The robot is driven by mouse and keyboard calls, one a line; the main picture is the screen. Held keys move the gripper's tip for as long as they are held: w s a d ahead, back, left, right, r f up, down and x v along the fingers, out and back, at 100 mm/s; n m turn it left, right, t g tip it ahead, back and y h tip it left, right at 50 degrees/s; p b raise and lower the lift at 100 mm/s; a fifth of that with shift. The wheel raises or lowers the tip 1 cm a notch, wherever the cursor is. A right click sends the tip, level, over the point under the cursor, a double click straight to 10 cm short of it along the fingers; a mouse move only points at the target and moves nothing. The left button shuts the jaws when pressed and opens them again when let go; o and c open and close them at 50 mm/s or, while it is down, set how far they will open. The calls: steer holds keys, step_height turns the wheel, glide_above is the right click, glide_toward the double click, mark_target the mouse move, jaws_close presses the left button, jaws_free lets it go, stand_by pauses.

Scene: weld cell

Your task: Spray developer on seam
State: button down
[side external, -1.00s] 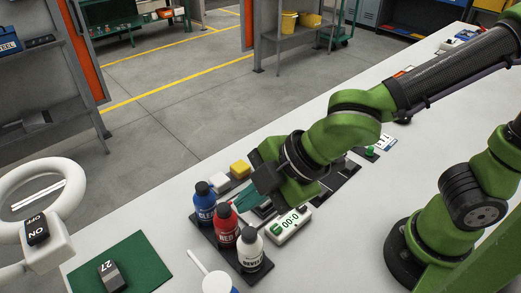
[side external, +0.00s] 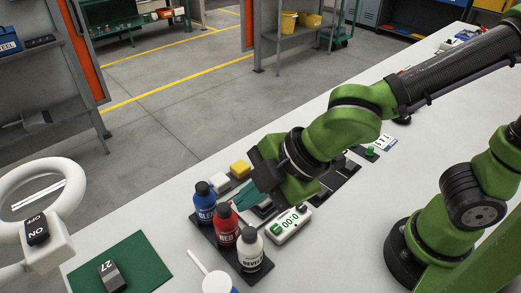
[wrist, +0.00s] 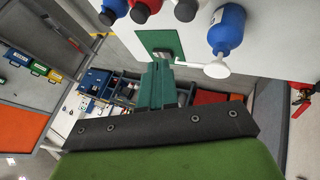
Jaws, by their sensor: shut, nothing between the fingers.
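My gripper (side external: 240,202) has teal fingers, shut and empty, behind the bottle row in the side view. The fingers also show shut in the wrist view (wrist: 158,72). The white developer bottle (side external: 250,250) with a black cap stands upright at the front of a dark tray (side external: 205,232). A red bottle (side external: 226,228) and a blue bottle (side external: 204,205) stand behind it. My gripper is apart from the developer bottle. A grey block marked 27 (side external: 112,276) lies on a green mat (side external: 145,252); no seam can be made out on it.
A white timer (side external: 289,226) stands beside the bottles. A blue bottle with a white top and long spout (wrist: 228,30) is near the mat. A white ring lamp (side external: 15,200) with a switch stands at the left. Yellow (side external: 240,169) and white blocks lie behind the bottles.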

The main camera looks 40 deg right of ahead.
mark_target(252, 233)
steer(key=shift+f, duration=2.75)
steer(key=shift+f, duration=0.1)
steer(key=shift+f, duration=0.35)
steer(key=shift+f, duration=0.45)
stand_by(0.8)
steer(key=w+d+r+m+t+h, duration=0.1)
steer(key=w+d+r+m+h, duration=0.1)
steer(key=d+r+m, duration=0.35)
steer(key=w+d+r+m+t+h, duration=0.1)
steer(key=w+d+r+m+h, duration=0.15)
steer(key=d+m, duration=0.6)
steer(key=s+d+r+m+y, duration=0.1)
steer(key=s+d+r+m, duration=0.3)
steer(key=d, duration=0.5)
steer(key=s+m, duration=0.2)
steer(key=m, duration=0.1)
steer(key=shift+d+r+y, duration=0.15)
steer(key=shift+d+y, duration=0.2)
